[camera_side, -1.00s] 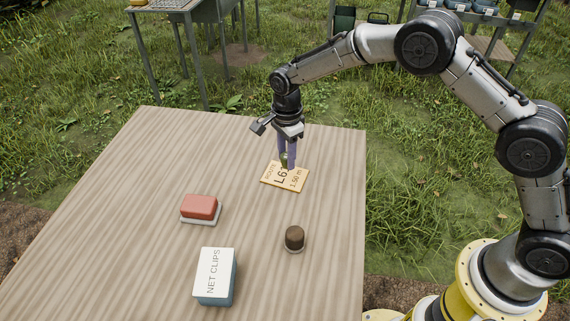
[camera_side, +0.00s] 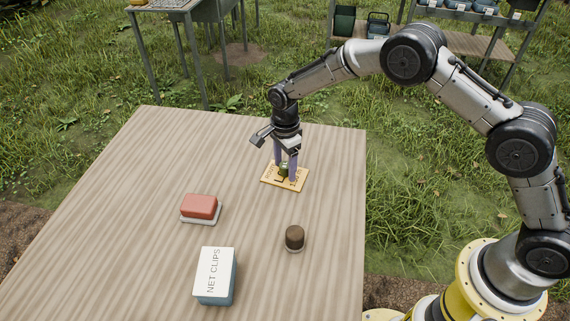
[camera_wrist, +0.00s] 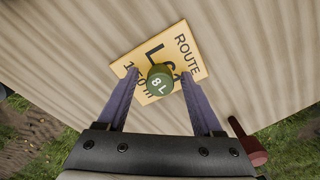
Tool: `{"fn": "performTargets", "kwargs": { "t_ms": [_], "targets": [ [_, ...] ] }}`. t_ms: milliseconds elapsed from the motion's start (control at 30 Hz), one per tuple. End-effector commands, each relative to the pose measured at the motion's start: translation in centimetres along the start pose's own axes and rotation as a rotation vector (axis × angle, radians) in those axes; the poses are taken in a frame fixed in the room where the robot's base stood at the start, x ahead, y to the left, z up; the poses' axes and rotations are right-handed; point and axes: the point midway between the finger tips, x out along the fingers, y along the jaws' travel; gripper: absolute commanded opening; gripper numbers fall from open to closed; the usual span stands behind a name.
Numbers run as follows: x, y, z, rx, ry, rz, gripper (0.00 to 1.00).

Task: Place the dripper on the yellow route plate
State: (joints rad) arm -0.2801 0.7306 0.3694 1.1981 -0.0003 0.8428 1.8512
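The dripper (camera_side: 284,169) is a small green round piece marked "8 L"; it also shows in the wrist view (camera_wrist: 160,82). It appears to stand upright on the yellow route plate (camera_side: 269,182), covering part of its large "L6" lettering. The plate's printed face shows around it in the wrist view (camera_wrist: 190,66). My gripper (camera_side: 286,178) is above the plate with its purple fingers on either side of the dripper. In the wrist view my gripper (camera_wrist: 160,72) is open, with a gap between each finger and the dripper.
A red block on a grey base (camera_side: 199,207) lies left of the plate on the wooden table (camera_side: 130,200). A dark brown round piece (camera_side: 294,237) and a white-topped "NET CLIPS" box (camera_side: 214,275) stand nearer the front. The table's left side is clear.

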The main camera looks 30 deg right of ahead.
Motion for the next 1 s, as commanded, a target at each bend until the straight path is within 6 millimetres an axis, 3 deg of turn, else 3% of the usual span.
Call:
{"fn": "performTargets", "kwargs": {
  "t_ms": [333,800,1000],
  "targets": [
    [-1.1,-0.1,0.0,0.000,-0.001,-0.002,0.67],
    [-9.9,0.0,0.0,0.000,-0.001,-0.003,0.67],
    [-11.9,0.0,0.0,0.000,0.000,-0.001,0.67]
  ]
}}
